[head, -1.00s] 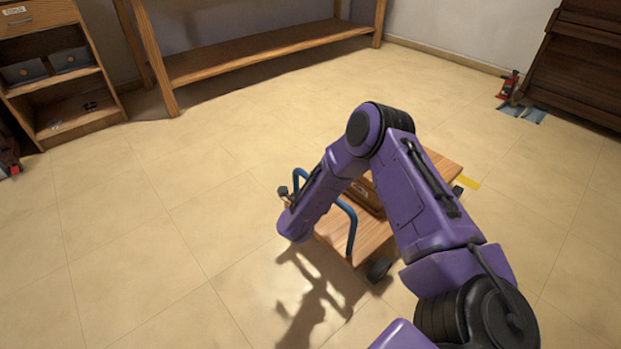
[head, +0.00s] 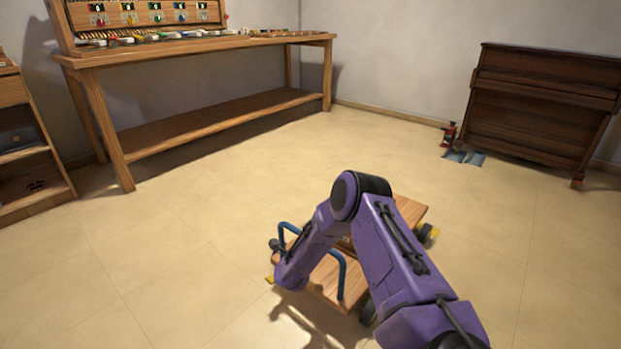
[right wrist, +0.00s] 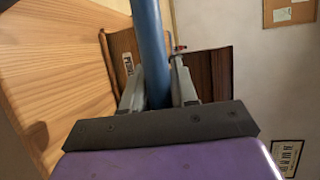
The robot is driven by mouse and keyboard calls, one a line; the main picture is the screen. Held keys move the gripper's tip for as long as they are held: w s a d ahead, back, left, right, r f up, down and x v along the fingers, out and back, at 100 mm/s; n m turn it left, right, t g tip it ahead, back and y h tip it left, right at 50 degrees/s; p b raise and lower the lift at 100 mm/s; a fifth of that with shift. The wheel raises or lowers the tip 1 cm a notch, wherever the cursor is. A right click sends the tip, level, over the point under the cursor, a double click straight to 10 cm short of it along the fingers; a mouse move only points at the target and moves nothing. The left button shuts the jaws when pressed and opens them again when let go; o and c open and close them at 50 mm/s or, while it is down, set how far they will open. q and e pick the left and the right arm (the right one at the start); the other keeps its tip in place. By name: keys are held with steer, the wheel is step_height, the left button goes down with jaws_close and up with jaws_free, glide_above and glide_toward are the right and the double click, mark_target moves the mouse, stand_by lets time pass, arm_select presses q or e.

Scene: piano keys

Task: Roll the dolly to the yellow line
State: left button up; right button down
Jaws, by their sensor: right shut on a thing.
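The wooden dolly (head: 405,212) stands on the tiled floor, partly covered by my right arm, with dark wheels. Its blue handle rail (head: 340,275) rises at the near left end. My right gripper (right wrist: 157,92) is shut on the blue rail (right wrist: 150,40), which passes between its fingers in the right wrist view. In the head view my forearm hides most of that grip. My left gripper is not in view.
A brown labelled box (right wrist: 124,50) sits on the dolly. A wooden workbench (head: 200,50) stands along the back wall, shelves (head: 22,150) at the left. An upright piano (head: 540,105) stands at the back right, a red object (head: 448,133) beside it. Floor around the dolly is clear.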

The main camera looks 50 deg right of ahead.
steer(key=shift+d+r, duration=0.15)
steer(key=shift+d, duration=0.15)
steer(key=c, duration=1)
jaws_free()
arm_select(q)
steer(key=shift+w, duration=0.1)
arm_select(e)
steer(key=shift+o, duration=0.2)
arm_select(q)
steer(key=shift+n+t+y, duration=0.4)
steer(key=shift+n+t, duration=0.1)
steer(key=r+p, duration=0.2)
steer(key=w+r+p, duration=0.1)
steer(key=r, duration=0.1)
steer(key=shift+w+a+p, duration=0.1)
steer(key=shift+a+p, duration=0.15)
steer(key=shift+p, duration=0.15)
arm_select(e)
steer(key=v, duration=1)
steer(key=shift+a, duration=0.3)
